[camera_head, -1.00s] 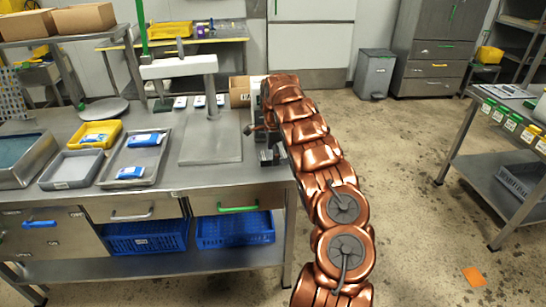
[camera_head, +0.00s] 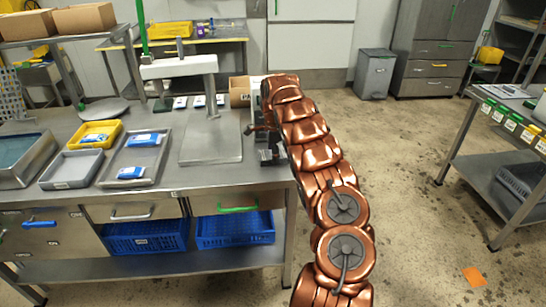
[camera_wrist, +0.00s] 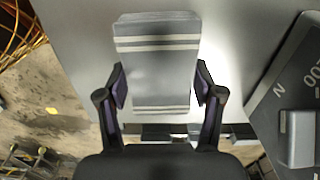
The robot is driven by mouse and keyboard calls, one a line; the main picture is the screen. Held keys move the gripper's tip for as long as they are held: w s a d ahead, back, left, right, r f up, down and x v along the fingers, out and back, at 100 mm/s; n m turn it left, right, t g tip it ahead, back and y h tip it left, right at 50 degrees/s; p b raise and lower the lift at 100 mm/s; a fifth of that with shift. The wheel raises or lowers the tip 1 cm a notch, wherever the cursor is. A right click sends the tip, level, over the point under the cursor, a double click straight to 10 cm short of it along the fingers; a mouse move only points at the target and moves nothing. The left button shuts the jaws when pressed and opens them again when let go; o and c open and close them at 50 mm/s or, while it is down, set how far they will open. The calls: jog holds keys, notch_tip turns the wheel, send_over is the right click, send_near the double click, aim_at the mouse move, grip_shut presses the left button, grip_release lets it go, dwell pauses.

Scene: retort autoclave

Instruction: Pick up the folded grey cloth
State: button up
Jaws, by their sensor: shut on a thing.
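The folded grey cloth (camera_wrist: 157,62), with pale stripes across both ends, lies between the fingers of my gripper (camera_wrist: 160,80) in the wrist view. My gripper is shut on it, with one finger at each long side. The far end of the cloth reaches past the fingertips. A grey metal surface is behind it; I cannot tell whether the cloth is clear of that surface. In the head view my gripper (camera_head: 265,142) is over the right end of the steel table (camera_head: 225,177), and the cloth cannot be made out there.
A flat steel plate (camera_head: 210,150) with a post stands left of my gripper. Trays with blue packs (camera_head: 131,172) and a yellow bin (camera_head: 112,128) are further left. A cardboard box (camera_head: 240,92) stands behind. A dark device with numerals (camera_wrist: 300,75) is close at right in the wrist view.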

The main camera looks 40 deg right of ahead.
aim_at(269, 157)
jog(key=shift+r+b, duration=0.8)
jog(key=shift+r, duration=0.95)
jog(key=shift+s+a+b, duration=0.2)
jog(key=shift+a+b, duration=0.2)
jog(key=shift+a, duration=0.9)
jog(key=a+b, duration=0.1)
jog(key=a, duration=0.3)
jog(key=s+a+r+b, duration=0.1)
jog(key=a, duration=0.4)
jog(key=a+b, duration=0.1)
jog(key=a, duration=0.3)
jog(key=shift+s+a+r, duration=0.15)
jog(key=shift+s+r, duration=0.1)
jog(key=shift+s, duration=0.1)
jog(key=o, duration=0.5)
jog(key=c, duration=0.5)
